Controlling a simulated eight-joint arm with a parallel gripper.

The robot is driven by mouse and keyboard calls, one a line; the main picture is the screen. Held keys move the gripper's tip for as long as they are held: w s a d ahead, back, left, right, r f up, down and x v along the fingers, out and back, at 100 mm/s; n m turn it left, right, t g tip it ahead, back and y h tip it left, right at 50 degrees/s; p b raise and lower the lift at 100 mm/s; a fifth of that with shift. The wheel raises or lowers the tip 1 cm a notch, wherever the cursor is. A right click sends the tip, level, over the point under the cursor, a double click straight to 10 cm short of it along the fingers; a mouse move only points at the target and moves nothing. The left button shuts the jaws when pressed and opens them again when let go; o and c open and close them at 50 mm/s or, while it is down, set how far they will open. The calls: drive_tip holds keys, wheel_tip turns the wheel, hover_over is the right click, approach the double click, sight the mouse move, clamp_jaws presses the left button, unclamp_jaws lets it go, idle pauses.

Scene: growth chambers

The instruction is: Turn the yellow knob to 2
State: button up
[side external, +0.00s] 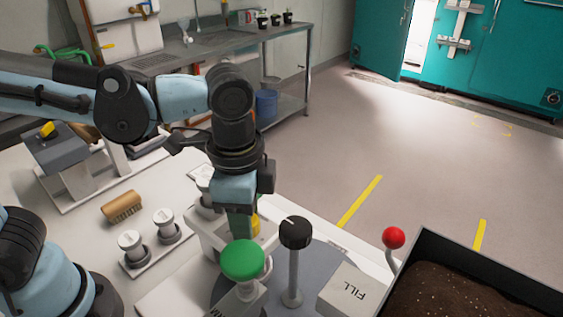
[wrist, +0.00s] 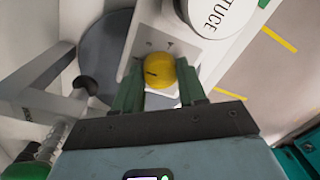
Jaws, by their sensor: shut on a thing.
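The yellow knob (wrist: 161,76) sits on a white panel in the middle of the wrist view, with a short dark mark on its left part. Small marks, too small to read, show on the panel just above it. My gripper (wrist: 158,86) is shut on the knob, a green finger on either side of it. In the side external view my gripper (side external: 240,222) points down at the panel, and only a sliver of the yellow knob (side external: 256,225) shows beside the green finger.
A black knob on a post (side external: 295,232) and a green button (side external: 243,260) stand close in front of my gripper. A red-ball lever (side external: 393,238), a FILL block (side external: 350,291) and a soil tray (side external: 503,267) are to the right. A brush (side external: 122,207) lies left.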

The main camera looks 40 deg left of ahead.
idle(0.3)
drive_tip(key=o, duration=1.1)
drive_tip(key=shift+c, duration=0.2)
wheel_tip(320, 180, up, 12)
drive_tip(key=shift+s+d, duration=0.2)
drive_tip(key=shift+s, duration=0.1)
drive_tip(key=f, duration=1.2)
drive_tip(key=shift+w+a, duration=0.2)
drive_tip(key=shift+w, duration=0.1)
drive_tip(key=shift+r, duration=0.1)
